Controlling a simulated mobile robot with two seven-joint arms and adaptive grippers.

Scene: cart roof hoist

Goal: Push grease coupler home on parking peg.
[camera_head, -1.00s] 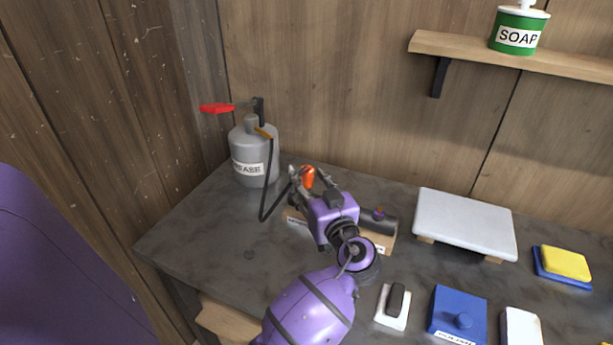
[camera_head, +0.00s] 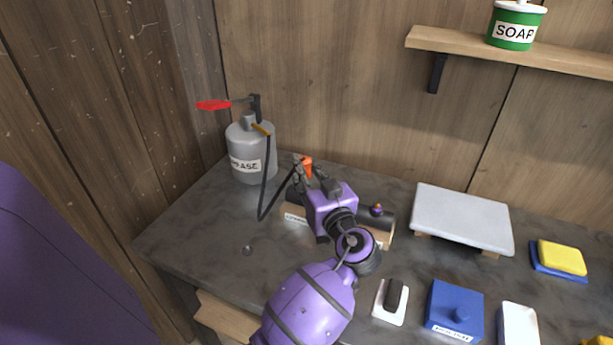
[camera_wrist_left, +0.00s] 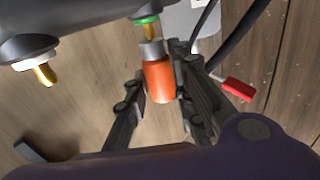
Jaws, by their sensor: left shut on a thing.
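The orange grease coupler (camera_head: 306,165) with a grey metal end is held by my left gripper (camera_head: 311,177) over the back left of the bench. In the left wrist view the coupler (camera_wrist_left: 159,80) sits between the two fingers. Its grey end meets a brass peg (camera_wrist_left: 150,31) with a green collar, roughly in line with it. Some brass shows between collar and coupler; how deep the peg goes in is hidden. The peg stands on a dark cylinder (camera_head: 389,223). A second brass peg (camera_wrist_left: 46,74) with a pale collar is bare. My right gripper is out of view.
A black hose (camera_head: 266,180) runs from the grey grease can (camera_head: 250,145), with its red handle (camera_head: 213,105), to the coupler. A wooden block (camera_head: 296,213) carries the cylinder. A white raised plate (camera_head: 462,220) and blue box (camera_head: 455,310) stand right. The bench's left front is mostly clear.

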